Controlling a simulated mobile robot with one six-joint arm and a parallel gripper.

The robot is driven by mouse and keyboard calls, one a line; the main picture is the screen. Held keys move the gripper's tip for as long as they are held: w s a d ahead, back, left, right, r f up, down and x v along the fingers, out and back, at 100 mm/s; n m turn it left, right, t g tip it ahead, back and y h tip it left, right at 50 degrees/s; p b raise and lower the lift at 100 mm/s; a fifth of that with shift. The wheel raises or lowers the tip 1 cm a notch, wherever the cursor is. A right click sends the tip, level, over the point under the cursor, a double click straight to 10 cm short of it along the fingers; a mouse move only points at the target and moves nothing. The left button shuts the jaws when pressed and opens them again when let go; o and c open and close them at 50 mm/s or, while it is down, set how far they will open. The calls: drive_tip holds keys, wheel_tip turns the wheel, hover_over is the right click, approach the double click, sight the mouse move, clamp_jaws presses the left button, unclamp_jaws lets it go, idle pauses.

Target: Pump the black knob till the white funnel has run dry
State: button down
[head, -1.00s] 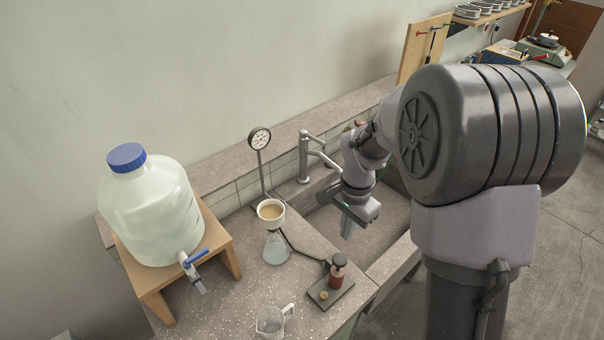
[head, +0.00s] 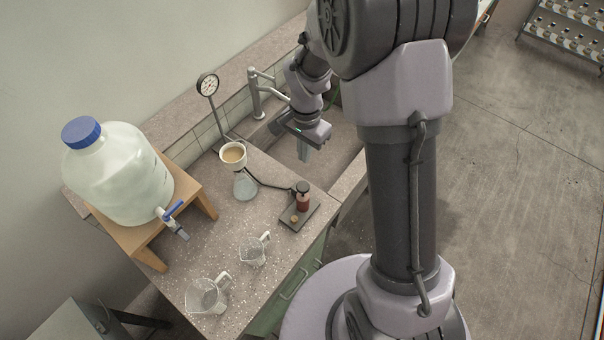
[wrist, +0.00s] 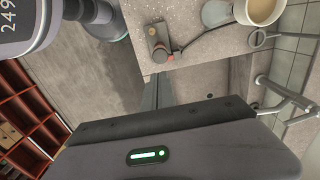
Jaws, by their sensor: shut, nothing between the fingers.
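The white funnel (head: 233,155) sits on a glass flask (head: 244,188) and holds tan liquid; it also shows in the wrist view (wrist: 262,10). A dark hose runs from the flask to a small hand pump with a reddish body (head: 303,203) and a black knob (head: 302,186) on top. The pump stands on a dark base plate near the bench's front edge. My gripper (head: 305,156) is shut and empty, pointing down over the sink, behind and apart from the knob. In the wrist view its fingers (wrist: 158,92) are together.
A large carboy (head: 118,180) with a blue cap and tap stands on a wooden stand (head: 150,258) at left. Two clear beakers (head: 255,250) (head: 207,296) stand at the front. A gauge (head: 208,86) on a stem and a faucet (head: 255,95) rise behind.

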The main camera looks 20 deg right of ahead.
sight(304, 188)
wheel_tip(304, 188, down, 14)
drive_tip(key=shift+a+b, duration=0.1)
drive_tip(key=shift+b, duration=0.6)
wheel_tip(304, 188, down, 4)
drive_tip(key=b, duration=0.4)
drive_tip(key=shift+f, duration=0.25)
drive_tip(key=shift+s+r, duration=0.25)
drive_tip(key=shift+w+f, duration=0.1)
drive_tip(key=shift+w, duration=0.05)
wheel_tip(304, 188, up, 14)
drive_tip(key=p, duration=0.3)
drive_tip(key=shift+w+r+p, duration=0.15)
drive_tip(key=shift+r+p, duration=0.05)
drive_tip(key=shift+p, duration=0.2)
